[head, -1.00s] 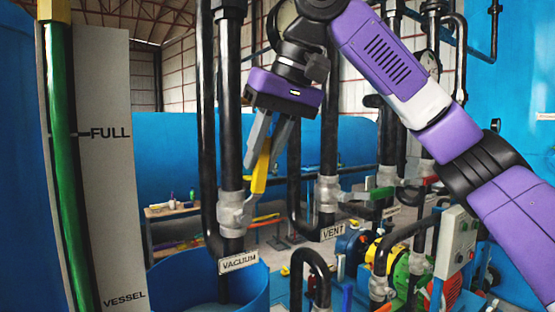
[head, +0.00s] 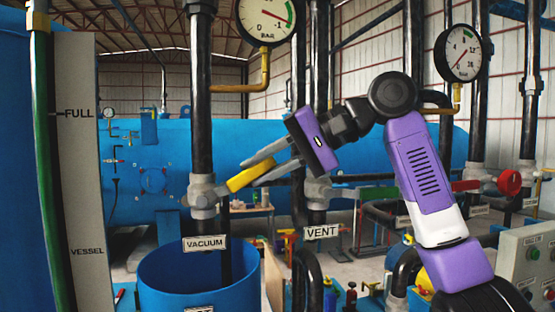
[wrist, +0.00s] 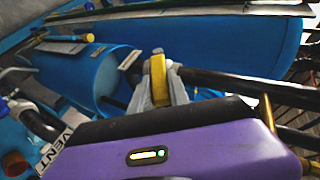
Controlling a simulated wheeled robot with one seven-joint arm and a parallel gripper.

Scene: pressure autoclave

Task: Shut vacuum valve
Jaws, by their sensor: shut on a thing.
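The vacuum valve (head: 203,197) is a grey body on a black vertical pipe, above the VACUUM label (head: 205,243). Its yellow handle (head: 240,181) now sticks out to the right and slightly up, across the pipe. My gripper (head: 252,174) reaches in from the right and is shut on this handle. In the wrist view the yellow handle (wrist: 158,78) sits between the two grey fingers, with part of the valve beyond it. The fingers hide part of the handle.
The VENT pipe, with its label (head: 321,232), stands close behind my gripper. A gauge (head: 265,16) on a yellow pipe hangs above. A blue open tank (head: 200,300) is below the valve. A red-handled valve (head: 509,182) is at the far right.

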